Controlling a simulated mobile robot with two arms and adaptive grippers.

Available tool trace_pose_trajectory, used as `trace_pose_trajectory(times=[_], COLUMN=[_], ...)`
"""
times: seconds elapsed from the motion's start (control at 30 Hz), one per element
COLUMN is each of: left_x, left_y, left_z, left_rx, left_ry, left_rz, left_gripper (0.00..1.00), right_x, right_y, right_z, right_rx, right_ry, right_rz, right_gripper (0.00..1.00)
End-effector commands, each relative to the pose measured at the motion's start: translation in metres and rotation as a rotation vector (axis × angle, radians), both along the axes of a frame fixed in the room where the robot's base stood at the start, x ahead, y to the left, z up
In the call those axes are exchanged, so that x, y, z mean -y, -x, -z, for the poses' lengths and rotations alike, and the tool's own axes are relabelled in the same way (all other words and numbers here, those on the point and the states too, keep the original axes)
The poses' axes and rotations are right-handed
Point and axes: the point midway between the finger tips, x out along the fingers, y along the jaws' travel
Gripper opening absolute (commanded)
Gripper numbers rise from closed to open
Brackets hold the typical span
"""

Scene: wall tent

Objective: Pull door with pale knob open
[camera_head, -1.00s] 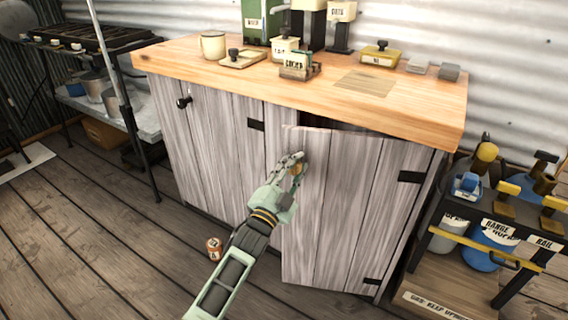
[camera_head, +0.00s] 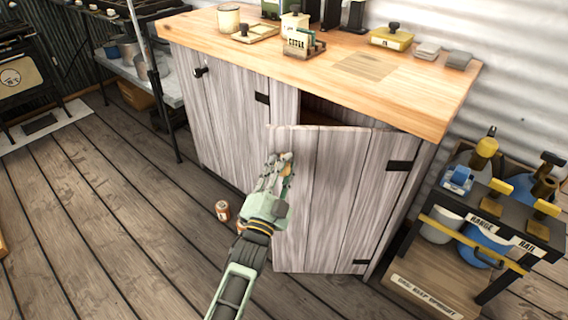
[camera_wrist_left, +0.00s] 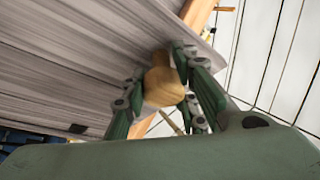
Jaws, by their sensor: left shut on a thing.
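The right cabinet door (camera_head: 330,200) of grey wood stands partly open, hinged on its right side, with a dark gap showing under the counter top. My left gripper (camera_head: 279,165) is shut on the pale knob (camera_wrist_left: 164,80) near the door's upper free edge. In the left wrist view the knob is a tan wooden piece between the green fingers (camera_wrist_left: 160,90), and the door (camera_wrist_left: 70,60) fills the upper left. In the head view the fingers mostly hide the knob. My right gripper is not in view.
The left door with a dark knob (camera_head: 201,72) is closed. A small can (camera_head: 222,210) stands on the floor left of my left arm. A low rack (camera_head: 470,250) with bottles stands right of the cabinet. Plank floor to the left is clear.

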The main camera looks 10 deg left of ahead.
Motion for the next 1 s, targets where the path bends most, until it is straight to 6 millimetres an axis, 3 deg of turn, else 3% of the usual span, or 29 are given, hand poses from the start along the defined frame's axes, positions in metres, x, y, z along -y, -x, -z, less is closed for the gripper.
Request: trace_pose_trajectory(times=[0.03,0.33,0.37,0.5,1.0], left_x=[0.0053,0.0052,0.0051,0.0045,0.0006], left_y=[0.0015,0.0015,0.0015,0.0013,0.0046], left_z=[0.0074,0.0076,0.0077,0.0066,0.0038], left_rx=[-0.015,-0.015,-0.015,-0.013,-0.005], left_ry=[-0.005,-0.004,-0.004,-0.002,-0.001], left_rz=[0.007,0.007,0.007,0.006,0.002], left_gripper=[0.00,0.00,0.27,0.40,0.41], right_x=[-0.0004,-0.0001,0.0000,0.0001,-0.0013], right_y=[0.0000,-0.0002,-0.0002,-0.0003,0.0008], right_z=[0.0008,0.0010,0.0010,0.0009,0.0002], right_rx=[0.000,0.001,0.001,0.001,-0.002], right_ry=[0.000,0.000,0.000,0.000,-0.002], right_rz=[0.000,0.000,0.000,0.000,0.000], right_gripper=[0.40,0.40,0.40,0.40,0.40])
